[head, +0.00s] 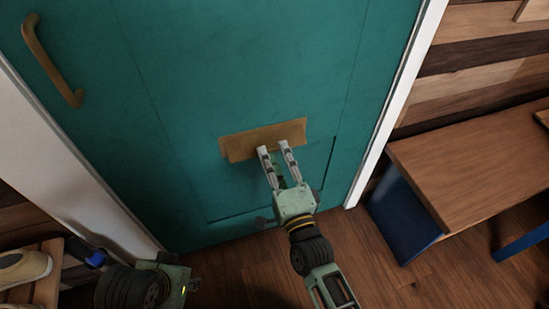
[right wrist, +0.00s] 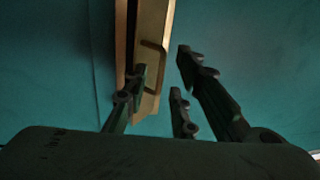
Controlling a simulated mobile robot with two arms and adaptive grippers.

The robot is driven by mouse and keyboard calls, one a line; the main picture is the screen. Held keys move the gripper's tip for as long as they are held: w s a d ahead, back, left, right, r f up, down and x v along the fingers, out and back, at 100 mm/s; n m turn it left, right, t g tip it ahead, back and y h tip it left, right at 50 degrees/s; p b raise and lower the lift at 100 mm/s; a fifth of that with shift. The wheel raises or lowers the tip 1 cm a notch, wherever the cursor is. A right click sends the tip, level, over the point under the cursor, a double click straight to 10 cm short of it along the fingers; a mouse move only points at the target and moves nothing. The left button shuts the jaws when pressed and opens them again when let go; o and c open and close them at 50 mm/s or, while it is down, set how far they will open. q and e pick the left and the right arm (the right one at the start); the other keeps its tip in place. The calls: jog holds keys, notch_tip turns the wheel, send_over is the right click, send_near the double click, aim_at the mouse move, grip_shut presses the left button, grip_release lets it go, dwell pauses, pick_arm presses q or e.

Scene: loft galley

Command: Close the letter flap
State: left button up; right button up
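The brass letter flap (head: 240,146) is a wide plate low on the teal door (head: 230,70). In the right wrist view, the flap (right wrist: 154,25) stands out at an angle from a thin brass strip, with a dark gap between, so it looks partly open. A small loop pull (right wrist: 163,60) is on its face. My right gripper (head: 274,147) is open, its fingertips apart at the flap's lower edge. In the wrist view its fingers (right wrist: 161,60) lie either side of the pull; contact is unclear. My left gripper (head: 173,278) is at the bottom left, fingers not distinguishable.
A brass door handle (head: 52,62) is at the upper left. A wooden bench (head: 470,165) with blue supports stands at right. A shoe (head: 22,270) rests on a wooden rack (head: 47,275) at lower left. Wooden floor in front of the door is clear.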

jog(key=shift+w, duration=0.1)
grip_shut()
jog(key=shift+f, duration=0.1)
dwell(0.4)
